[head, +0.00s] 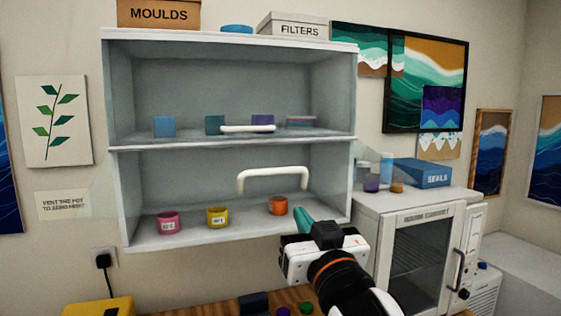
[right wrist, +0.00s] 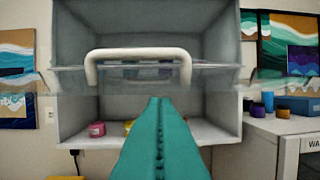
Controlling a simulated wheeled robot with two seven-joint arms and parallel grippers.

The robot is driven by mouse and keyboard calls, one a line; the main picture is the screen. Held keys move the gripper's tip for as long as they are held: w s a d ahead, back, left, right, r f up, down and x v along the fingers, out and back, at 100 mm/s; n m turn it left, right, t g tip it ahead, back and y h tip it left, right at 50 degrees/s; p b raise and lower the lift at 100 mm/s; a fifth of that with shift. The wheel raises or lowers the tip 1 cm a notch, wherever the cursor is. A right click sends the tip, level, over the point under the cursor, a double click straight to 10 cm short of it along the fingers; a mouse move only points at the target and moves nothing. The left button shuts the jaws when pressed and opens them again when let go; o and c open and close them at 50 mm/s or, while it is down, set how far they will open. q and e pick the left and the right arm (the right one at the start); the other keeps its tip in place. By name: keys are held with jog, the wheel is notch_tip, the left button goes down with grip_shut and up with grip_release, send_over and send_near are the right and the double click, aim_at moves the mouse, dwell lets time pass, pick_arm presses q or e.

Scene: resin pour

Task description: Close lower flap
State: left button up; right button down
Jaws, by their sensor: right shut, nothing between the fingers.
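The lower flap (head: 104,178) is a clear panel on the wall cabinet's lower compartment. It stands open, tilted out toward me from the middle shelf, its white handle (head: 273,172) near the free edge. The handle also shows in the right wrist view (right wrist: 138,53), above and ahead of the fingers, with the clear panel almost edge-on. My right gripper (head: 300,213) has teal fingers, shut and empty, below and right of the handle in the head view; I see no contact. The fingers also fill the lower middle of the right wrist view (right wrist: 160,105). My left gripper is out of view.
Pink (head: 168,222), yellow (head: 217,217) and orange (head: 278,205) pots stand on the lower shelf. The upper compartment has another white handle (head: 248,128). A white oven (head: 425,215) with a blue box (head: 422,173) on top stands at right.

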jog(key=s+a+r+t+y, duration=0.1)
jog(key=s+r+t+y, duration=0.1)
jog(key=s+r, duration=0.45)
jog(key=d+r+p+x, duration=0.1)
jog(key=p+x, duration=0.5)
jog(key=x, duration=0.5)
jog(key=shift+n, duration=0.3)
jog(key=shift+w+a+f+p, duration=0.1)
jog(key=shift+w+f+p, duration=0.15)
jog(key=shift+f, duration=0.5)
jog(key=shift+w+a+f+p, duration=0.1)
jog(key=shift+w+f+p, duration=0.1)
jog(key=shift+f, duration=0.55)
jog(key=shift+w+a+f+p, duration=0.1)
jog(key=shift+w+f+p, duration=0.15)
jog(key=shift+f, duration=0.55)
